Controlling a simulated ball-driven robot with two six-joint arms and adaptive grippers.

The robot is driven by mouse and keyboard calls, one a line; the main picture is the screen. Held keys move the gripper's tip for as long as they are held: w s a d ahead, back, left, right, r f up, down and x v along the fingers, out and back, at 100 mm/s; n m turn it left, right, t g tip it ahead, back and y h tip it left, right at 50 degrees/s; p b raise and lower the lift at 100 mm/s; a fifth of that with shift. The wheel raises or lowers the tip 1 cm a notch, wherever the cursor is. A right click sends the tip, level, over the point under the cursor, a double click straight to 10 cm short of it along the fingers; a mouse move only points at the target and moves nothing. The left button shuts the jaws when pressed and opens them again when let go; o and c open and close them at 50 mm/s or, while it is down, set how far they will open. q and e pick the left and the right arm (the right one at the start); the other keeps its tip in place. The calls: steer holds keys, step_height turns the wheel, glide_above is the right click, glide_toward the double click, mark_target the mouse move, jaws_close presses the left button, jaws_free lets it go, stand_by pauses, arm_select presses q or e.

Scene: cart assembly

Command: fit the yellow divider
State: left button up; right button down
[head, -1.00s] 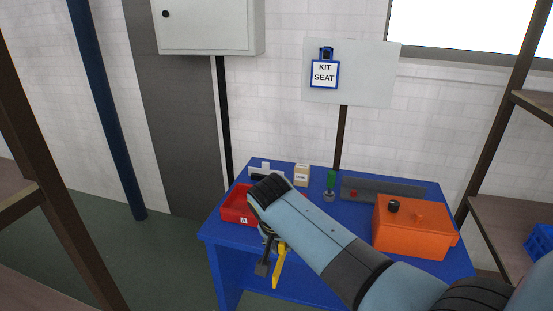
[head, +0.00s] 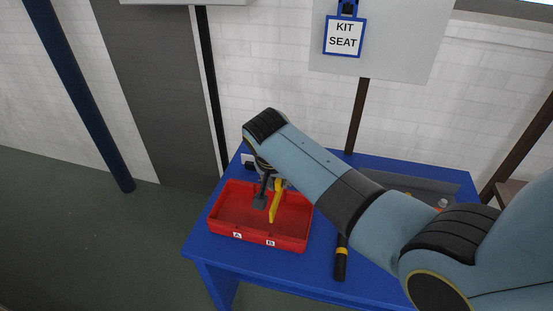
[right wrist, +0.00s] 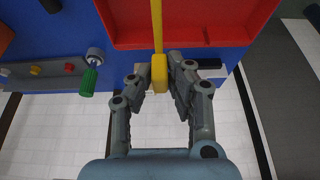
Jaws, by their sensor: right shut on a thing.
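The red tray (head: 225,222), with labels A and B on its front wall, sits on the blue table. My right gripper (head: 267,196) is shut on the yellow divider (head: 274,208), which hangs upright over the tray's middle in the head view. I cannot tell whether its lower edge touches the tray floor. In the right wrist view the fingers (right wrist: 160,78) pinch the near end of the divider (right wrist: 157,25), and the red tray (right wrist: 205,42) lies beyond it. My left gripper is not in view.
On the blue table (head: 300,268), a black tool with a yellow band (head: 341,260) lies right of the tray. A grey tray (head: 440,188) is at the back right. A green-handled tool (right wrist: 88,82) shows in the right wrist view. A signpost (head: 358,115) stands behind.

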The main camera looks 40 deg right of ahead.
mark_target(278, 190)
steer(key=shift+w, duration=0.1)
steer(key=shift+r, duration=0.15)
steer(key=shift+s+a+r, duration=0.15)
steer(key=shift+s+a, duration=0.05)
steer(key=shift+s, duration=0.15)
steer(key=shift+w+d+f, duration=0.1)
steer(key=shift+w+f, duration=0.05)
steer(key=shift+f, duration=0.15)
steer(key=shift+f+b, duration=0.25)
steer(key=shift+b, duration=0.05)
steer(key=shift+f+b, duration=0.55)
steer(key=shift+f, duration=0.55)
steer(key=shift+f+b, duration=0.7)
steer(key=shift+r, duration=0.1)
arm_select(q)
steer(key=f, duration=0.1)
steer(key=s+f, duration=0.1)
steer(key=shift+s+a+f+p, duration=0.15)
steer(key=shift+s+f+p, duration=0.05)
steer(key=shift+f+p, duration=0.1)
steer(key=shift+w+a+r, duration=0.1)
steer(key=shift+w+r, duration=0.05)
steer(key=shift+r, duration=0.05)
